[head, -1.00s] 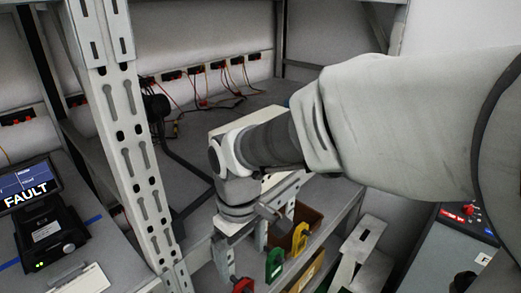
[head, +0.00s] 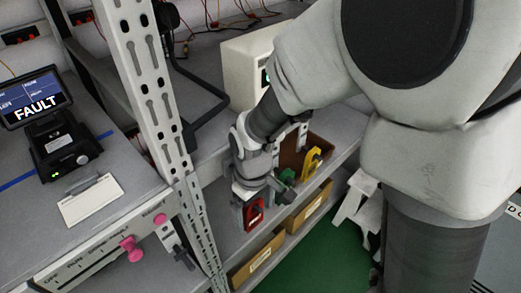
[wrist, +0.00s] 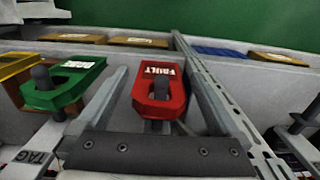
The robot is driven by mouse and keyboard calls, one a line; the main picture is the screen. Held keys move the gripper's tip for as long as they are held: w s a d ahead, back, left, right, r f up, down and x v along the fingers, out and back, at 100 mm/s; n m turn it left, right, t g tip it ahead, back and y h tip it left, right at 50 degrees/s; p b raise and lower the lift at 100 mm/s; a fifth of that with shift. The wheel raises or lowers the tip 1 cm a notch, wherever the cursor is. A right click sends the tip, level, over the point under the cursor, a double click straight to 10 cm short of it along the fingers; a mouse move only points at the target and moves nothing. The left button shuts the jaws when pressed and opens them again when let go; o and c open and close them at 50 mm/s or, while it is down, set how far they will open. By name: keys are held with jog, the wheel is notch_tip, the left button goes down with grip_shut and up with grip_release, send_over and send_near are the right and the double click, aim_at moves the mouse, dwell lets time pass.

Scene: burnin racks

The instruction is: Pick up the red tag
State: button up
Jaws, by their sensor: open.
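The red tag (head: 254,213) hangs at the front of the shelf, just below my gripper (head: 252,203) in the head view. In the wrist view the red tag (wrist: 160,88) shows a white FAULT label, upside down, and a dark peg in its slot. My gripper (wrist: 156,72) is open, with one finger on each side of the red tag. Gaps show between the tag and both fingers, so it is not gripped. The tag's lower end comes close to the dark gripper bar, and I cannot tell whether they touch.
A green tag (wrist: 65,85) hangs on a peg just left of my left finger, with a yellow tag (head: 312,162) beyond it. Cardboard bins (head: 308,207) sit below. A rack post (head: 150,90) and a FAULT display unit (head: 35,98) stand left.

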aim_at(255, 219)
notch_tip(255, 219, down, 3)
jog(key=shift+f, duration=0.15)
jog(key=shift+c, duration=0.3)
jog(key=c, duration=1.3)
jog(key=shift+c, duration=0.2)
